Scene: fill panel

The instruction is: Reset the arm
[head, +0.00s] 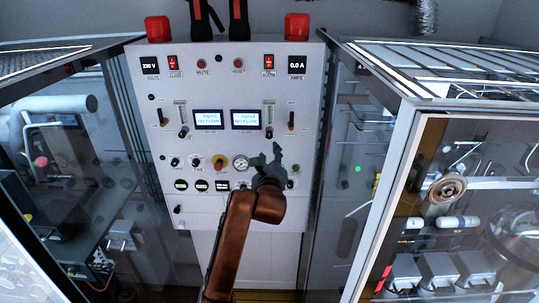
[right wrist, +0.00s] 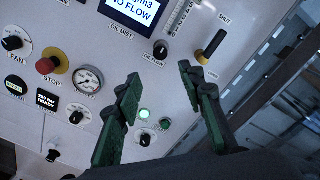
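My right gripper (head: 266,158) is raised in front of the lower right part of the white control panel (head: 222,100). In the right wrist view its two dark green fingers (right wrist: 158,88) stand apart with nothing between them. They point up towards the oil flow knob (right wrist: 161,49) and the black-handled lever (right wrist: 211,46); I cannot tell whether they touch the panel. My right arm (head: 235,240), copper coloured, comes up from the bottom of the head view. My left gripper is not in view.
The panel carries two "NO FLOW" displays (head: 208,120), a red stop button (right wrist: 46,66), a gauge (right wrist: 88,79) and several knobs. Glass-walled cabinets stand on both sides, with a metal frame edge (head: 388,200) on the right. Red lamps (head: 297,27) sit on top.

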